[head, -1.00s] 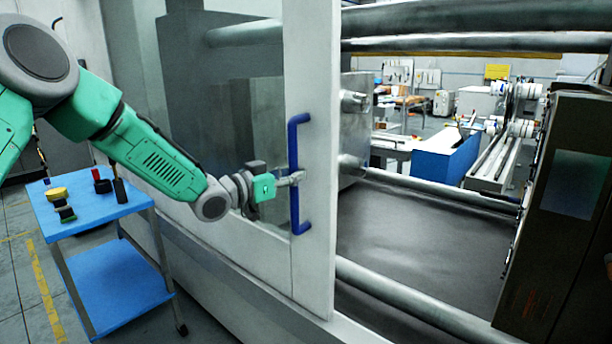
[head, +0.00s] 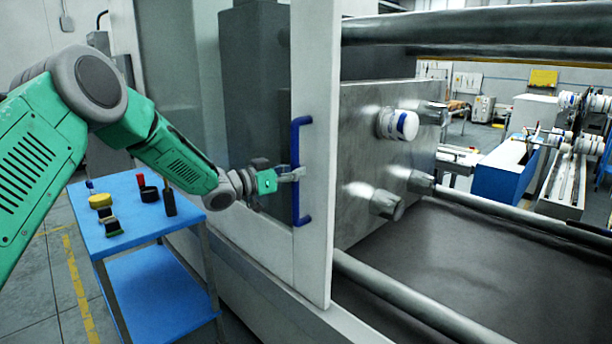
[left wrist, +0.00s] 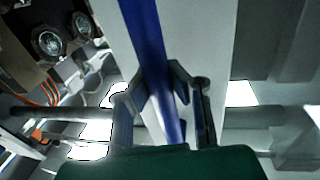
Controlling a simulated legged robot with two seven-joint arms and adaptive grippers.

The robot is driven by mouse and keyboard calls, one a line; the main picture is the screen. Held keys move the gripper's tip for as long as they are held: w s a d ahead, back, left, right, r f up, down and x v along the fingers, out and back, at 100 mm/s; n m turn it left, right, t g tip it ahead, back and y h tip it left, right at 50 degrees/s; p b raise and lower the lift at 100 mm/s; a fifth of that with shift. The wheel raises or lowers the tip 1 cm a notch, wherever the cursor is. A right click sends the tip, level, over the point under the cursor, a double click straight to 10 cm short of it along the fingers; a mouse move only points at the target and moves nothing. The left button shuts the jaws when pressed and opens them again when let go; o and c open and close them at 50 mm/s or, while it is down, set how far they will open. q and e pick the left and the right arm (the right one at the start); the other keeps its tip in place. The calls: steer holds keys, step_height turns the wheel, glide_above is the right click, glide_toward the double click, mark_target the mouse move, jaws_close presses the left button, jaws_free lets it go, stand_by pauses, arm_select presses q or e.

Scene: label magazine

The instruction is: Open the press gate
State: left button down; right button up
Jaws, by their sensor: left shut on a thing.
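The press gate (head: 313,90) is a pale sliding panel with a window, seen in the head view. Its blue handle (head: 296,150) is an upright bar on the gate's face, near its right edge. My left gripper (head: 298,174) is shut on the handle's bar, around its middle to lower part. In the left wrist view the blue handle (left wrist: 147,35) runs down between the two fingers of the gripper (left wrist: 165,92). The gate stands partly open, with the press interior showing to its right. My right gripper is not in view.
A metal press plate (head: 365,150) with bolts and a white round fitting (head: 398,125) shows beyond the gate. Steel bars (head: 500,210) cross the opening. A blue cart (head: 130,212) with small items stands at the left, below my left arm.

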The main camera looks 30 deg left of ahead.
arm_select(q)
steer(key=shift+w+a+f, duration=0.1)
steer(key=shift+a+f, duration=0.2)
steer(key=shift+a, duration=0.3)
steer(key=shift+r, duration=0.1)
steer(key=c, duration=1.4)
jaws_free()
steer(key=shift+a, duration=0.45)
steer(key=v, duration=1.2)
steer(key=shift+d, duration=0.1)
